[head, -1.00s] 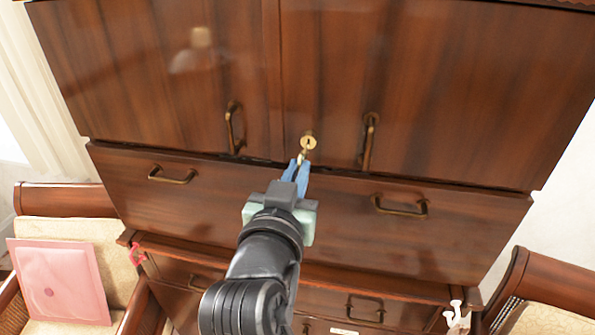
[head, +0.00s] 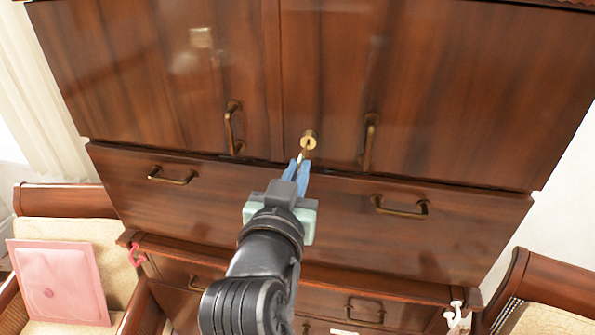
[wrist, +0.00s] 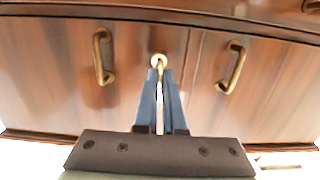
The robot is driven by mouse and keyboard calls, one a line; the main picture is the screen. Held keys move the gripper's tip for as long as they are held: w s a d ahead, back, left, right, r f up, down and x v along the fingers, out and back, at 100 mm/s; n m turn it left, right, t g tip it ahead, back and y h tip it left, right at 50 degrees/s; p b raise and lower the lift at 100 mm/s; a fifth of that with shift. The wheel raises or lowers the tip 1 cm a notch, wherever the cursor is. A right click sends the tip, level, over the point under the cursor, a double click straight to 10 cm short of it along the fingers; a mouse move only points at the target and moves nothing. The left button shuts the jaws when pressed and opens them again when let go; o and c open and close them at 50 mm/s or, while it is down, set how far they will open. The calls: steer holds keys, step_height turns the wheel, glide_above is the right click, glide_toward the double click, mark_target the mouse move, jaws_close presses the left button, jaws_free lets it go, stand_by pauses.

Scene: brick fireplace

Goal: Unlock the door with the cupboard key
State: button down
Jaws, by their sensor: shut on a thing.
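The brass lock (head: 308,141) sits low on the right cupboard door (head: 430,90), close to the seam between the doors. My gripper (head: 296,172) has blue fingers and is just below and in front of the lock. It is shut on the cupboard key (head: 300,158), a thin brass piece between the fingertips, mostly hidden by them. In the wrist view the key (wrist: 160,85) runs between the fingers (wrist: 161,100) up to the round lock (wrist: 158,61). The key's end meets or overlaps the lock there; I cannot tell how far it is in.
Brass handles flank the lock, one on the left door (head: 233,128) and one on the right door (head: 369,142). Below is a wide drawer (head: 310,205) with two handles.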

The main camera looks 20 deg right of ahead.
steer(key=shift+x, duration=1.45)
steer(key=shift+r+m+b, duration=0.1)
steer(key=shift+m+b, duration=0.2)
steer(key=shift+b, duration=0.2)
steer(key=shift+m+b, duration=0.55)
steer(key=shift+m, duration=0.25)
